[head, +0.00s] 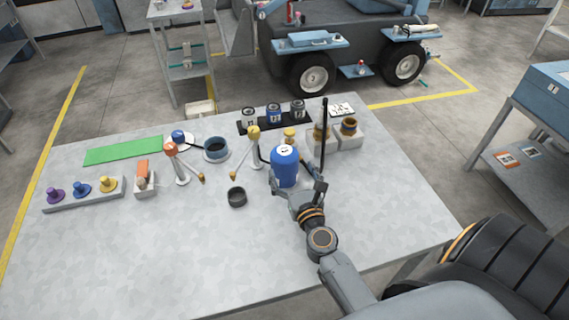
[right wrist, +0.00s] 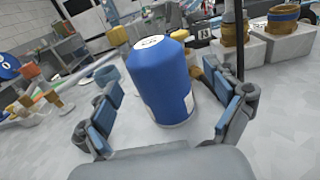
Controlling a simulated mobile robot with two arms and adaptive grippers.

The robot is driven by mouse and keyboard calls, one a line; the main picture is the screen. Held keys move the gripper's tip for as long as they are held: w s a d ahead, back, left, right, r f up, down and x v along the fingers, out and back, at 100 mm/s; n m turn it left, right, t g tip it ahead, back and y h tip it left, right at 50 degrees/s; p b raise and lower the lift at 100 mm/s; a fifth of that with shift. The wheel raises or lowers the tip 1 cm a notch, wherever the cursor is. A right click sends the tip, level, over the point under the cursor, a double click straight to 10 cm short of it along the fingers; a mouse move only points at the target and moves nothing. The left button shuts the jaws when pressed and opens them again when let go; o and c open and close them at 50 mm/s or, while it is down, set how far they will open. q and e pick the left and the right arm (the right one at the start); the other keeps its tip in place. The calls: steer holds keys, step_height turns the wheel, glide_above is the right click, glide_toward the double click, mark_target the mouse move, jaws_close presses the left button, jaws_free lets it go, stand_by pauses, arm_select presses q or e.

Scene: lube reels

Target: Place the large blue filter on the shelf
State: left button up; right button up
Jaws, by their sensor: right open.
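The large blue filter (head: 285,168) stands upright on the grey table in the middle of the head view. It has a white round label on top. In the right wrist view the filter (right wrist: 162,85) stands between the spread fingers of my right gripper (right wrist: 165,118), with gaps at both sides. My right gripper (head: 297,188) is open around the near side of the filter. A shelf cart (head: 188,62) with tiers stands behind the table; I cannot tell whether it is the task's shelf. My left gripper is not in view.
A thin black post (head: 324,140) rises close to the right of the filter. Small blue and black cans (head: 274,112) stand in a dark rack behind. A black cup (head: 237,196) and oil spouts (head: 180,165) are at left. The front of the table (head: 170,255) is clear.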

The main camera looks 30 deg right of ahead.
mark_target(281, 149)
steer(key=x, duration=0.4)
steer(key=shift+a+p+x, duration=0.1)
steer(key=shift+p+x, duration=0.1)
steer(key=shift+x, duration=1.15)
steer(key=shift+a+p+x, duration=0.15)
steer(key=shift+p+x, duration=0.05)
steer(key=shift+x, duration=1.1)
steer(key=shift+f, duration=0.15)
steer(key=shift+c, duration=0.2)
steer(key=c, duration=1.5)
steer(key=shift+c, duration=0.8)
